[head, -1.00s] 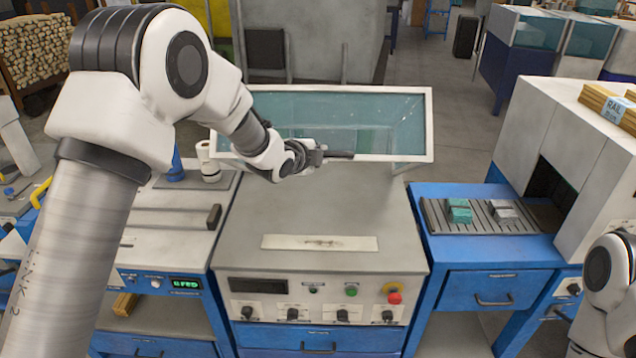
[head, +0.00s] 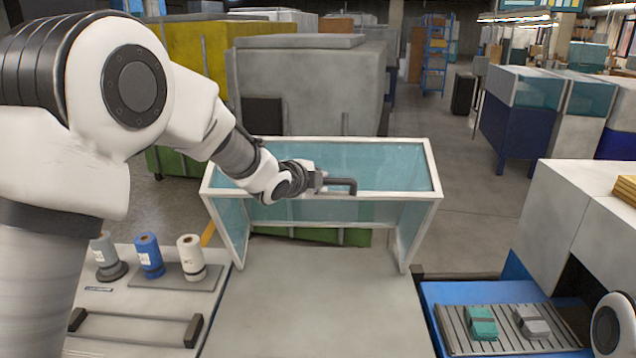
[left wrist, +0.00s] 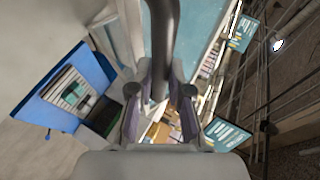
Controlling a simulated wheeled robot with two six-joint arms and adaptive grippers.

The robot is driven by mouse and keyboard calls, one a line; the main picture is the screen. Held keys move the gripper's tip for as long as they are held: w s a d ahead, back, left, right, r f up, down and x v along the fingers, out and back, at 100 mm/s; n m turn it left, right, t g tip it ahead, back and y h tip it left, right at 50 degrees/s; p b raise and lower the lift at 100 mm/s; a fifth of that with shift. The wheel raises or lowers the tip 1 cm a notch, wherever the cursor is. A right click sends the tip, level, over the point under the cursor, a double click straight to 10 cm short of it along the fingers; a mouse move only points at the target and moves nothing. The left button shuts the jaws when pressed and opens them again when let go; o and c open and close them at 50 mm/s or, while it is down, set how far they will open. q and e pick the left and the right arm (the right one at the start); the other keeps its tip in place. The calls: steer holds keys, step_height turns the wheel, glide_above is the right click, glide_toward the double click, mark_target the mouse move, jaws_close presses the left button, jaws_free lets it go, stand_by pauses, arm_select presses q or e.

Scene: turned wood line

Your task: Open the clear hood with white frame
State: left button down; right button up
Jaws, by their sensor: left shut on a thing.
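The clear hood with white frame (head: 421,228) stands tilted up over the grey machine top (head: 310,310), with bluish clear panels. Its open underside faces me, and its side panels reach down to the back part of the machine. A dark bar handle (head: 345,181) sits on the hood's long white front rail. My left gripper (head: 321,184) is shut on the handle at its left part. In the left wrist view the dark handle (left wrist: 163,45) runs between the two fingers of the gripper (left wrist: 160,97). My right gripper is out of view; only part of my right arm shows at the right edge.
Several spools, including a blue one (head: 149,256), stand on the bench at left. At right, a slatted rack (head: 462,322) holds a green block (head: 482,323) and a grey block (head: 532,321) beside a pale box-shaped machine (head: 570,225). A large grey cabinet (head: 305,90) stands behind the hood.

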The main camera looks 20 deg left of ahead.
arm_select(q)
steer(key=c, duration=1.1)
jaws_free()
steer(key=v, duration=1.1)
steer(key=shift+s+r, duration=0.15)
steer(key=shift+s, duration=0.25)
steer(key=shift+a, duration=0.1)
